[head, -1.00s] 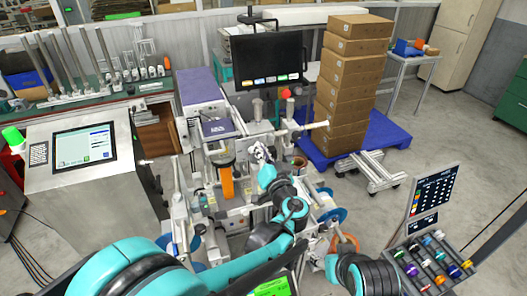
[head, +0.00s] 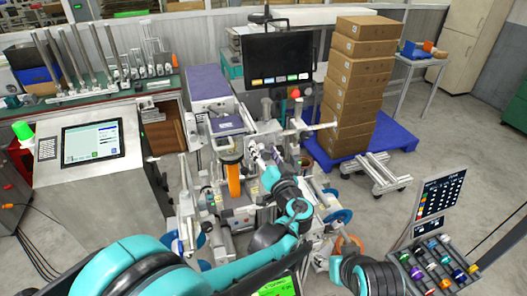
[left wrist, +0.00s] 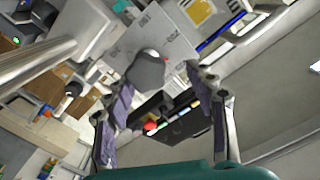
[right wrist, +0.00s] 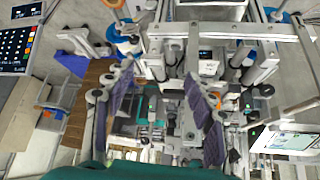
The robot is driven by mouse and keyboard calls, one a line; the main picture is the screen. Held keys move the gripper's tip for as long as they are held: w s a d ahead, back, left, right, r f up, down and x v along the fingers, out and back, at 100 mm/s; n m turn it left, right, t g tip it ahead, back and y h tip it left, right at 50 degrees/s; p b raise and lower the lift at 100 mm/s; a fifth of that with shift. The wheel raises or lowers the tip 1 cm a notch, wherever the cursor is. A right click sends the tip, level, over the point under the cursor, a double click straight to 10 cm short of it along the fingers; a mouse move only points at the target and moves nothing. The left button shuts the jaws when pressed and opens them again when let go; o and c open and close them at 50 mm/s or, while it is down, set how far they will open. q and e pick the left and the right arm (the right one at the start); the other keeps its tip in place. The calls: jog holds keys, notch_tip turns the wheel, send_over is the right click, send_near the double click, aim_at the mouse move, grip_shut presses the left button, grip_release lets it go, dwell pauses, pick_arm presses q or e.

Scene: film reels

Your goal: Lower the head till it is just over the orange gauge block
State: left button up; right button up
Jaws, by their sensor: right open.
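An upright orange piece (head: 234,180) shows in the head view, low on the machine under a purple-topped unit (head: 226,124). I cannot tell whether this orange piece is the gauge block, or which part is the head. My left gripper (head: 254,155) is just right of the purple-topped unit, at about the height of its lower part. In the left wrist view the left fingers (left wrist: 160,92) are apart, with a grey rounded knob (left wrist: 148,70) between or beyond the tips. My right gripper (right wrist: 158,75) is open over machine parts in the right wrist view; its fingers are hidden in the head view.
A black monitor (head: 278,60) stands behind the machine. A tall stack of cartons (head: 352,85) is on a blue pallet (head: 393,140).

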pick_arm(q)
jog(key=v, duration=0.7)
jog(key=shift+s, duration=0.15)
